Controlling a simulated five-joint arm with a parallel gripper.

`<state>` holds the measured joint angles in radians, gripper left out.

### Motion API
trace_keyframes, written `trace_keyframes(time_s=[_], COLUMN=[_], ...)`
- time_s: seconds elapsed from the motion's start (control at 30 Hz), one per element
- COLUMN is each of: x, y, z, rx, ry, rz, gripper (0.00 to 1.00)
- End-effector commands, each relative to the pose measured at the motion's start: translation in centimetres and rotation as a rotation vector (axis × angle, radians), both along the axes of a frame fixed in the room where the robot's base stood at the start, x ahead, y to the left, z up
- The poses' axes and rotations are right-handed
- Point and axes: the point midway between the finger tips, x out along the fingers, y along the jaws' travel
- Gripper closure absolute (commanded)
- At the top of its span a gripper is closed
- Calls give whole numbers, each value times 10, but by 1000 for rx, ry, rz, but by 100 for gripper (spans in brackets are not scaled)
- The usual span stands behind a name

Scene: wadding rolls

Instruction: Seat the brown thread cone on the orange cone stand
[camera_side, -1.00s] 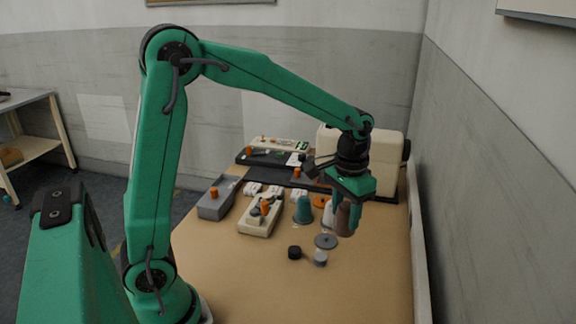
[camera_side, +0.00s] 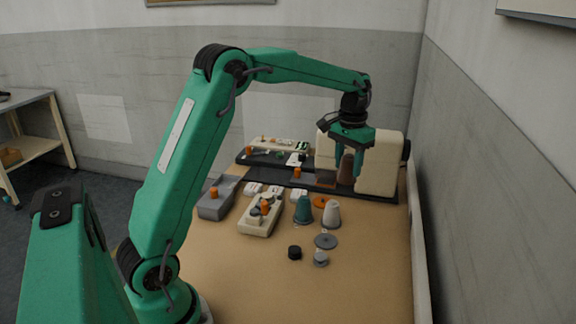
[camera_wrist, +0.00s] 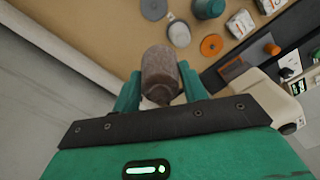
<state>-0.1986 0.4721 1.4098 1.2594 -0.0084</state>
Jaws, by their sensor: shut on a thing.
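The brown thread cone (camera_side: 346,170) is held between the two teal fingers of my gripper (camera_side: 348,166), above the table in front of the cream machine. In the wrist view the cone (camera_wrist: 161,72) sits between the fingers (camera_wrist: 160,88), which are shut on it. The orange cone stand (camera_side: 321,201) lies on the table, partly hidden by the white cone in the side view. In the wrist view the stand (camera_wrist: 211,45) is a flat orange ring with a dark centre, above and right of the held cone, and apart from it.
A teal cone (camera_side: 303,210) and a white cone (camera_side: 331,215) stand close to the orange stand. A grey disc (camera_side: 326,241), a small grey spool (camera_side: 320,258) and a black piece (camera_side: 295,252) lie nearer. The cream machine (camera_side: 378,165) is at the back. The front table (camera_side: 250,285) is clear.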

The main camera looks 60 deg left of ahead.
Motion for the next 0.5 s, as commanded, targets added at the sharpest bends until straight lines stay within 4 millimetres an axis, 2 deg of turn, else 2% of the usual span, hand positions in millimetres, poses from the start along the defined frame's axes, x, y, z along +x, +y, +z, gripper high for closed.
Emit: trace_keyframes(time_s=[0.03, 0.23, 0.5], x=[6, 24, 32], y=[14, 64, 107], z=[-1, -3, -7], rx=[0, 0, 0], ry=[0, 0, 0], rz=[21, 85, 140], gripper=[82, 82, 82])
